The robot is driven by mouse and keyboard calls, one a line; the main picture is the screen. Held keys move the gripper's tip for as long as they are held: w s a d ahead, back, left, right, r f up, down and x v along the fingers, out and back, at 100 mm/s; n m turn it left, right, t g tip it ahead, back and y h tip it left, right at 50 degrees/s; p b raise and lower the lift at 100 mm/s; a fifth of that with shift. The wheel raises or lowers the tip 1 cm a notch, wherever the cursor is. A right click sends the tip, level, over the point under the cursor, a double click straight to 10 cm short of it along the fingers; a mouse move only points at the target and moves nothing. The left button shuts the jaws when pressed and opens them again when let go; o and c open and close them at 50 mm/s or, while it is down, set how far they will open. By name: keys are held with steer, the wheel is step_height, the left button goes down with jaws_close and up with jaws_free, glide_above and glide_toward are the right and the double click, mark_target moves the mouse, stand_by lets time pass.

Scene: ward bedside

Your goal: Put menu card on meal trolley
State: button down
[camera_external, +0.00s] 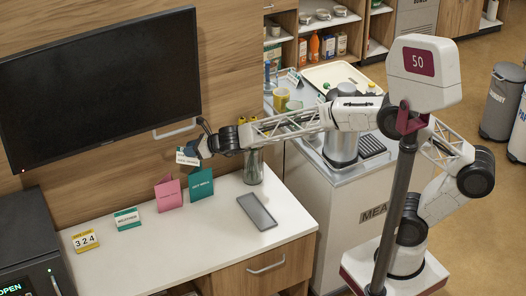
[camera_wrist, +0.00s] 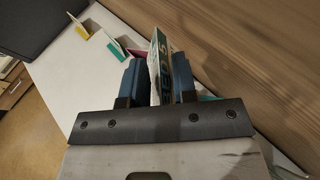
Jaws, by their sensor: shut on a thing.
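My gripper (camera_external: 193,151) is above the back of the white bedside counter (camera_external: 150,252), shut on a small white card with a dark band (camera_external: 186,159). In the wrist view, the card (camera_wrist: 158,52) stands on edge between the two blue fingers of my gripper (camera_wrist: 158,78); its lettering is too small to read surely. The held card looks to be the menu card. The meal trolley (camera_external: 342,205), white with "MEA" lettering partly visible, stands right of the counter. My arm passes over its top and hides part of it.

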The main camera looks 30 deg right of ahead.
steer(key=shift+m+t+h, duration=0.7)
steer(key=shift+m+t, duration=0.1)
steer(key=shift+m, duration=0.1)
steer(key=shift+w+d+r, duration=0.35)
steer(key=shift+w+r, duration=0.1)
steer(key=shift+r, duration=0.3)
steer(key=shift+w+d+r, duration=0.3)
steer(key=shift+w+r, duration=0.2)
steer(key=shift+r, duration=0.2)
steer(key=shift+w+d+r, duration=0.35)
steer(key=shift+w+r, duration=0.1)
steer(key=shift+r, duration=0.3)
stand_by(1.7)
